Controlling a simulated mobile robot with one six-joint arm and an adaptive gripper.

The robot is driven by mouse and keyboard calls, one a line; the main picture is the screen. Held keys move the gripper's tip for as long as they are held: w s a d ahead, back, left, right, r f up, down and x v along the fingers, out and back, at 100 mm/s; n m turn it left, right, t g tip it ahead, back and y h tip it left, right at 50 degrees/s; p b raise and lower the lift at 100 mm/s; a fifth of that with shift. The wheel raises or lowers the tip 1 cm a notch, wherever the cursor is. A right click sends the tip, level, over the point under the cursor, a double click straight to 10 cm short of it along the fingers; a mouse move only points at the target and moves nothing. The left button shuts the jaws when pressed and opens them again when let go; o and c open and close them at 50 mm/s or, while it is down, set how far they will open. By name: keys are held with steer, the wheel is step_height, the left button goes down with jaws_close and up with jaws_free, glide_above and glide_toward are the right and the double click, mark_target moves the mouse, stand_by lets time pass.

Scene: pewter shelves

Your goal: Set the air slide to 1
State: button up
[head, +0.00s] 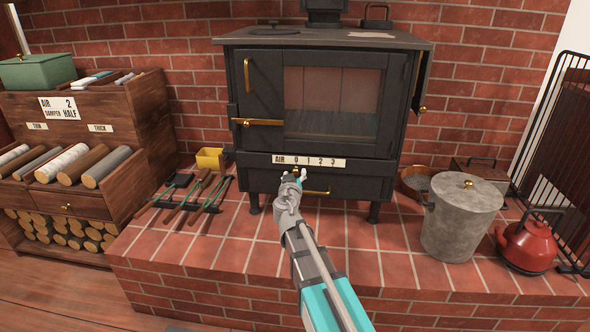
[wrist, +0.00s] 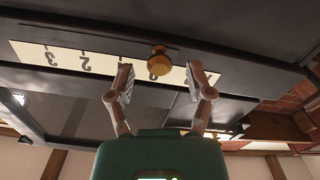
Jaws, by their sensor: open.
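The black stove's air slide has a small brass knob (wrist: 159,60), on a cream scale strip (head: 309,161) reading AIR 0 1 2 3. The strip appears upside down in the wrist view (wrist: 85,64), where the knob sits at the 0 mark. In the head view my gripper partly covers the knob's area. My gripper (head: 294,178) is open in front of the strip. In the wrist view its fingers (wrist: 160,76) stand on either side of the knob, with clear gaps and nothing held between them.
The stove (head: 330,95) has a brass handle (head: 257,122) and a lower drawer pull (head: 316,192). Fire tools (head: 190,195) lie left on the brick hearth; a lidded grey bin (head: 460,220) and red kettle (head: 527,245) stand right. A sign (head: 62,108) on the wood rack reads AIR 2, DAMPER HALF.

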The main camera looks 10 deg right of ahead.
steer(key=shift+x, duration=0.85)
steer(key=shift+c, duration=0.2)
jaws_close()
